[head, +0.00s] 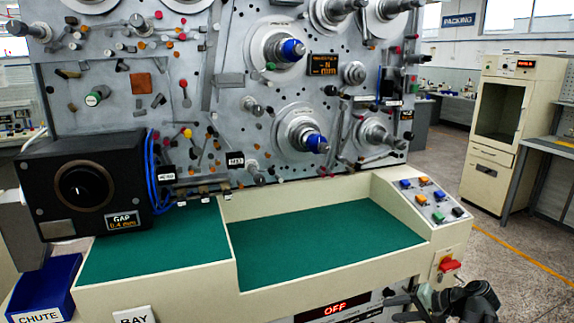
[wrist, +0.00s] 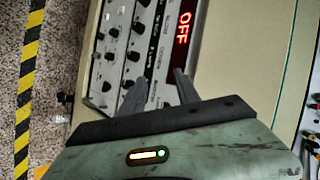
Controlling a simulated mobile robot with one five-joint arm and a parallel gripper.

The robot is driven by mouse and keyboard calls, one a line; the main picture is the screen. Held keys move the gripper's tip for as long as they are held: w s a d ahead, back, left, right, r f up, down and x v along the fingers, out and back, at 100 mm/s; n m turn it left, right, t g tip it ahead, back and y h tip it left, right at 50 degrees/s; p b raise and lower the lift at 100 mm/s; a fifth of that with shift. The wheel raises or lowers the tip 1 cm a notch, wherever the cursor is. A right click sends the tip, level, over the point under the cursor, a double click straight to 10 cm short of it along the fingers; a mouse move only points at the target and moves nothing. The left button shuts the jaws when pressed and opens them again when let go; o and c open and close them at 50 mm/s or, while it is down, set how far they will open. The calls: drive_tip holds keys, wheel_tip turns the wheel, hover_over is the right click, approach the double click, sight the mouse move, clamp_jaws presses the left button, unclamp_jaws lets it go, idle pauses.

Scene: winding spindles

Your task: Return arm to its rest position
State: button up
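My gripper (head: 398,307) is low at the bottom right of the head view, in front of the winding machine's lower front panel and below the red switch. In the wrist view my gripper (wrist: 160,76) shows two dark fingers with a gap between them. The gap is empty, and the panel shows through it. The arm behind it is partly cut off by the bottom edge of the head view.
The winding machine (head: 330,292) has a red OFF display (head: 334,308), a green-lined tray (head: 320,240), a button panel (head: 430,198) and a red switch (head: 449,265). Blue-tipped spindles (head: 292,50) stand above. A blue chute (head: 42,297) is at left. Floor at right is open.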

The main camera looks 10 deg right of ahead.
drive_tip(key=s+a+r+n+g+h+p, duration=0.1)
drive_tip(key=a+r+n+g+h+p, duration=0.2)
drive_tip(key=a+p, duration=0.3)
drive_tip(key=s+a+r+n+g+h+p, duration=0.1)
drive_tip(key=a+r+n+g+h+p, duration=0.3)
drive_tip(key=a, duration=1.1)
drive_tip(key=n+p, duration=0.1)
drive_tip(key=p, duration=0.2)
drive_tip(key=shift+a+r, duration=0.15)
drive_tip(key=shift+r, duration=0.1)
drive_tip(key=shift+s, duration=0.1)
